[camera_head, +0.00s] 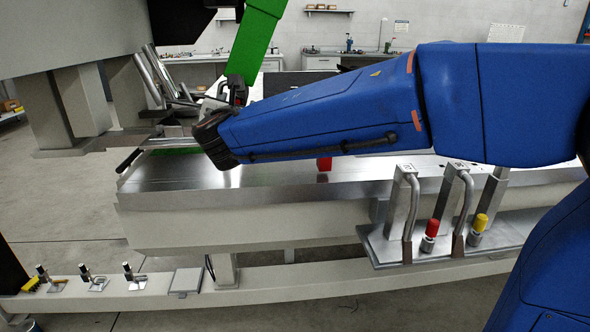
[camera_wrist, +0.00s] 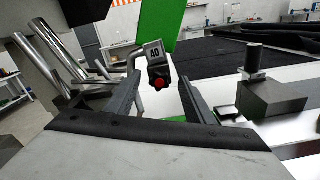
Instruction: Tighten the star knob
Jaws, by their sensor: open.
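In the wrist view my gripper (camera_wrist: 162,79) is open, with one dark finger on each side. No contact between the fingers and the knob shows. In the head view my blue arm reaches left over the metal bed (camera_head: 160,171) and hides most of my gripper.
A green arm (camera_head: 255,42) rises just behind my wrist. Metal tubes (camera_wrist: 63,50) stand left of my gripper. A dark block with an upright cylinder (camera_wrist: 271,97) stands to the right. In the head view, a bracket with bent levers and red and yellow caps (camera_head: 431,230) stands front right.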

